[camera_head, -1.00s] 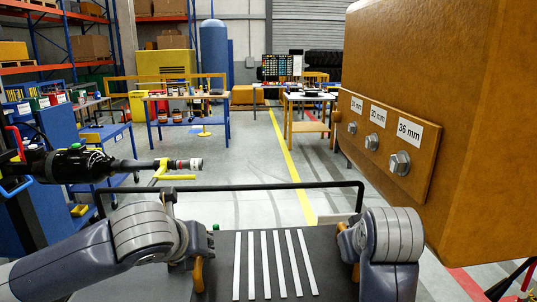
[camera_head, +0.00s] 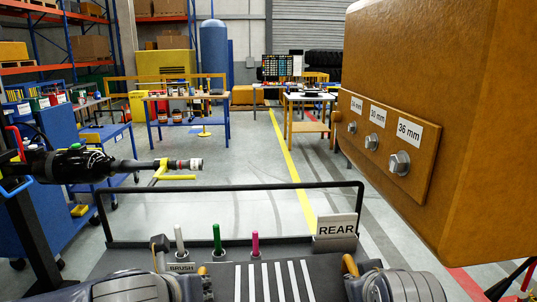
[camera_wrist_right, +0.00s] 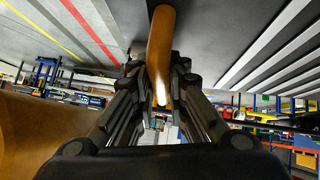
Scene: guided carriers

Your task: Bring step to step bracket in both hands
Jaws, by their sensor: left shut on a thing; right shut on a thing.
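The step is a dark board with several white strips (camera_head: 244,285), low in the head view, with an orange handle at each side. My left gripper (camera_head: 206,284) is shut on the left handle (camera_head: 203,270), mostly hidden by my arm. My right gripper (camera_head: 353,275) is shut on the right handle (camera_head: 349,264). In the right wrist view this handle (camera_wrist_right: 161,45) stands between the fingers of the right gripper (camera_wrist_right: 160,92), and the white strips (camera_wrist_right: 285,50) run beside it. I cannot tell which part is the step bracket.
Beyond the step are a black rail (camera_head: 235,187), a white peg (camera_head: 179,240), a green peg (camera_head: 217,239), a pink peg (camera_head: 255,244), a BRUSH label (camera_head: 182,267) and a REAR sign (camera_head: 336,228). A brown block (camera_head: 430,110) with bolts overhangs at right. Open floor lies beyond.

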